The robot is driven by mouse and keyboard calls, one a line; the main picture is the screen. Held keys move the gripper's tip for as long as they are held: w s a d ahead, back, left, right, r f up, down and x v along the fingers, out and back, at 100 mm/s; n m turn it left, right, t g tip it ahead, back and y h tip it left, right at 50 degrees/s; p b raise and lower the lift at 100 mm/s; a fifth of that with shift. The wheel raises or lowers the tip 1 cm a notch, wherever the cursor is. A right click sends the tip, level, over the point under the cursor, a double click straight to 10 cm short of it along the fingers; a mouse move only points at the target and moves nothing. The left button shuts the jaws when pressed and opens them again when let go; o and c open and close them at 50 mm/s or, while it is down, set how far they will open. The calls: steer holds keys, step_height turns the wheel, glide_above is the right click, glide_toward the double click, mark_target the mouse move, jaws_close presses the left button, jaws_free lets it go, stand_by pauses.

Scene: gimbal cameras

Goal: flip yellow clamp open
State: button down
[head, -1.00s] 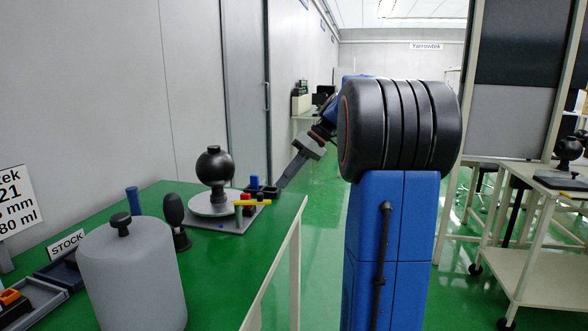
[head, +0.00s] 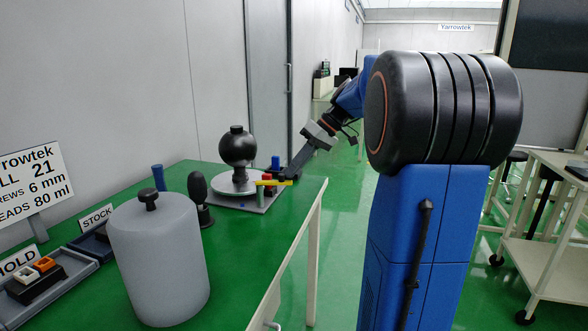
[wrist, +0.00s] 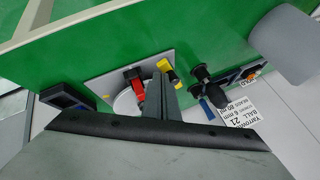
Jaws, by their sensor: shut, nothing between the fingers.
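The yellow clamp (head: 272,183) shows in the head view as a flat yellow bar at the right of a grey plate on the green bench. In the wrist view its yellow parts (wrist: 165,66) sit beside a red clamp (wrist: 135,76). The red clamp also shows in the head view (head: 267,177). My gripper (head: 289,174) is shut and empty, its tip close to the right end of the yellow bar. In the wrist view my gripper's fingers (wrist: 160,82) reach between the red and yellow parts. I cannot tell if they touch the yellow clamp.
A black ball (head: 238,147) stands on a round disc (head: 232,186) on the plate. A dark knobbed post (head: 199,192), a blue cylinder (head: 158,177) and a large grey canister (head: 158,262) stand nearby. A blue part (head: 275,162) is behind the clamps. The front right bench top is clear.

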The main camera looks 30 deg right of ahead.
mark_target(284, 182)
steer(key=shift+s+a+m+t+h, duration=0.2)
steer(key=shift+s+a+m+t, duration=0.1)
steer(key=shift+s+m, duration=0.25)
steer(key=shift+s+a+m+t+h, duration=0.2)
steer(key=shift+s+a+m+t, duration=0.1)
steer(key=shift+s+m, duration=0.2)
steer(key=shift+s+a, duration=0.35)
steer(key=shift+s, duration=0.05)
steer(key=shift+w+d, duration=0.1)
steer(key=shift+w, duration=0.1)
steer(key=shift+w+d, duration=0.25)
steer(key=shift+w, duration=0.35)
